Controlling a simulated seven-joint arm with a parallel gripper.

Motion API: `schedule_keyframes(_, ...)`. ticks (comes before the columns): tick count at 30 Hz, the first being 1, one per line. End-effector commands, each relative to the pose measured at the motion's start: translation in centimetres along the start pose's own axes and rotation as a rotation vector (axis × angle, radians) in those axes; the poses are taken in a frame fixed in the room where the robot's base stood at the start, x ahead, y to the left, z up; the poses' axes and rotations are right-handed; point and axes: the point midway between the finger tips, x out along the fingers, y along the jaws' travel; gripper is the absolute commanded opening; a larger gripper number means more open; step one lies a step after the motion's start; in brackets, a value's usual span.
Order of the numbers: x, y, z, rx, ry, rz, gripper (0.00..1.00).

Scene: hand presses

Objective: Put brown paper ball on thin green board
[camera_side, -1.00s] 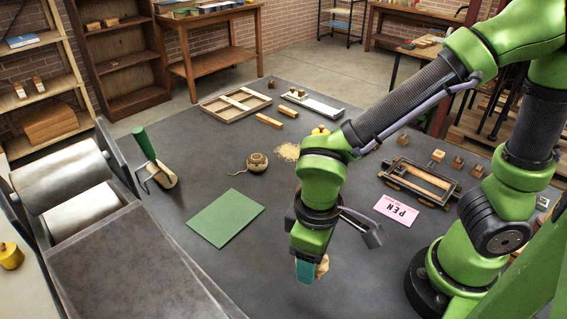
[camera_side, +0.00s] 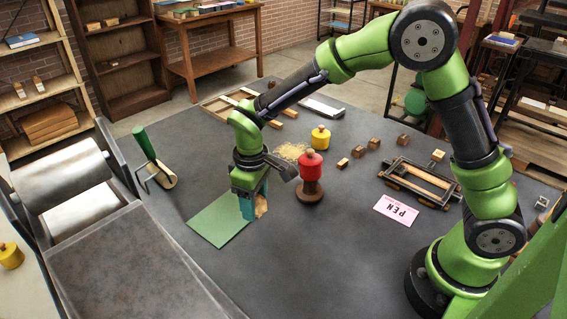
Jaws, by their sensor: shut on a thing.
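The thin green board (camera_side: 213,223) lies flat on the dark table, left of centre. My gripper (camera_side: 251,209) points down in front of the board's right part and hides that part. It is shut on the brown paper ball (camera_side: 262,206), which shows at the right side of the teal fingers. The ball appears at the board's right edge in the picture. I cannot tell whether it touches the board or is held above it.
A red-topped object on a dark round base (camera_side: 310,178) stands right of my gripper. A yellow pot (camera_side: 320,137) is behind it. A green-handled tool (camera_side: 154,158) stands left of the board. The table front is clear.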

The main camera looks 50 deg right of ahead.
Motion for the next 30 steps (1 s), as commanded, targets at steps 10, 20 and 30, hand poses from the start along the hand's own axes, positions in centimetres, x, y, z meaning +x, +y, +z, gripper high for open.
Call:
schedule_keyframes(10, 0.7, 0.4, -6.9, 0.000, 0.000, 0.001, 0.27)
schedule_keyframes(20, 1.3, 0.4, -8.6, -0.001, -0.004, 0.001, 0.27)
schedule_keyframes(30, 4.3, 0.4, -8.5, 0.001, -0.001, 0.000, 0.27)
